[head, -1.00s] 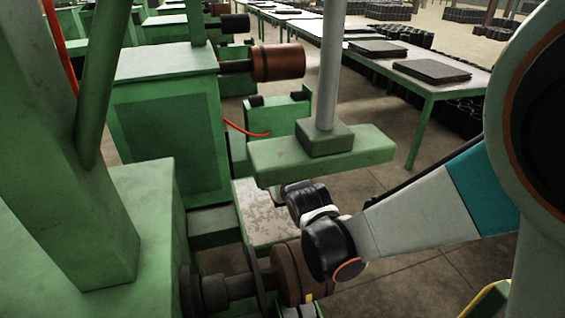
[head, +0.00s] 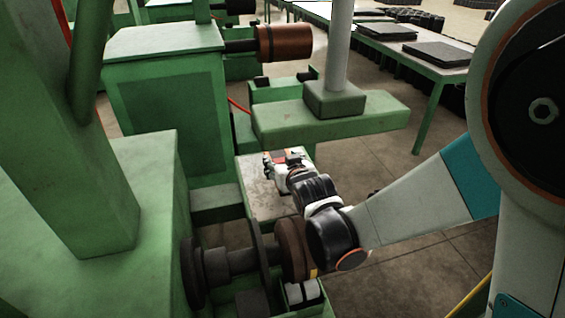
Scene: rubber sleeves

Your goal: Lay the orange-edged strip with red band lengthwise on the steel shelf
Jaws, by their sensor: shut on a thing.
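The steel shelf (head: 258,202) is a worn grey plate below the green crossbar, between the green machine and my arm. My gripper (head: 275,166) is over the shelf's far part, shut on a small strip (head: 282,156) that shows a red patch with dark and orange parts. The strip appears to lie across the view, at or just above the shelf surface; I cannot tell whether it touches. My gripper hides part of the strip and some of the shelf.
A green crossbar (head: 330,118) on a grey post hangs close above the shelf. A brown roller (head: 292,248) on a dark shaft is at the near side, beside my wrist. A green holder with white rolls (head: 302,292) is below it. Tables with black sheets (head: 438,53) stand behind.

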